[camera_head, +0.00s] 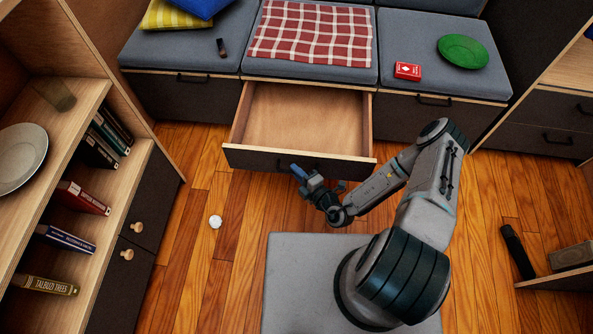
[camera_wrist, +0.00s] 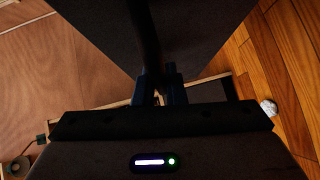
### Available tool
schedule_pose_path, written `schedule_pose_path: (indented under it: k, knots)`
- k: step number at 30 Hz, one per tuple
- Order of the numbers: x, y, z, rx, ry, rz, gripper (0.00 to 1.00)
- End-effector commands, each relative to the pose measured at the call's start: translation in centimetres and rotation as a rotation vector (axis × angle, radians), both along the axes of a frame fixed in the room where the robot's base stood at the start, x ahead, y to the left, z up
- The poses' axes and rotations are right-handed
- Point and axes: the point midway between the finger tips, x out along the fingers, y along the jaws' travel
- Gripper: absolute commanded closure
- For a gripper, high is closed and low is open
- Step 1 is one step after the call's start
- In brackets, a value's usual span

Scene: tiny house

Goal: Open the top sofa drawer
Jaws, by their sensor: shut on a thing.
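The middle sofa drawer (camera_head: 305,115) stands pulled out from under the seat with the red checked cloth. Its light wood inside is empty. Its dark front (camera_head: 255,159) faces me, and it shows close up in the wrist view (camera_wrist: 205,35). My gripper (camera_head: 301,172) is at the middle of that front, shut on the drawer's dark handle (camera_wrist: 145,40). The handle is mostly hidden behind my gripper in the head view. In the wrist view my fingers (camera_wrist: 158,88) meet around the handle bar.
Shut drawers sit left (camera_head: 185,97) and right (camera_head: 425,118) of the open one. A bookshelf (camera_head: 150,160) stands at the left. A small white ball-like thing (camera_head: 215,222) lies on the wooden floor. A dark object (camera_head: 517,250) is on the floor at the right.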

Motion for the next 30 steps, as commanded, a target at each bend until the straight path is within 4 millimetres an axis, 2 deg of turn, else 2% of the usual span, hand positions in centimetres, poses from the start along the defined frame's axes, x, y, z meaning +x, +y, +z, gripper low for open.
schedule_pose_path:
  k: [1,3,11,15,20,30]
  knots:
    - [0.2,-0.3,0.0,-0.003,-0.002,-0.009,0.84]
    - [0.2,-0.3,0.0,-0.002,-0.002,-0.008,0.68]
    - [0.0,0.0,0.0,-0.001,0.0,0.0,0.68]
    - [-0.6,-0.6,0.1,-0.002,0.002,-0.003,0.68]
    - [-2.6,-2.5,0.7,-0.001,0.003,-0.006,0.68]
    - [-8.2,-7.4,1.7,-0.001,0.002,-0.008,0.68]
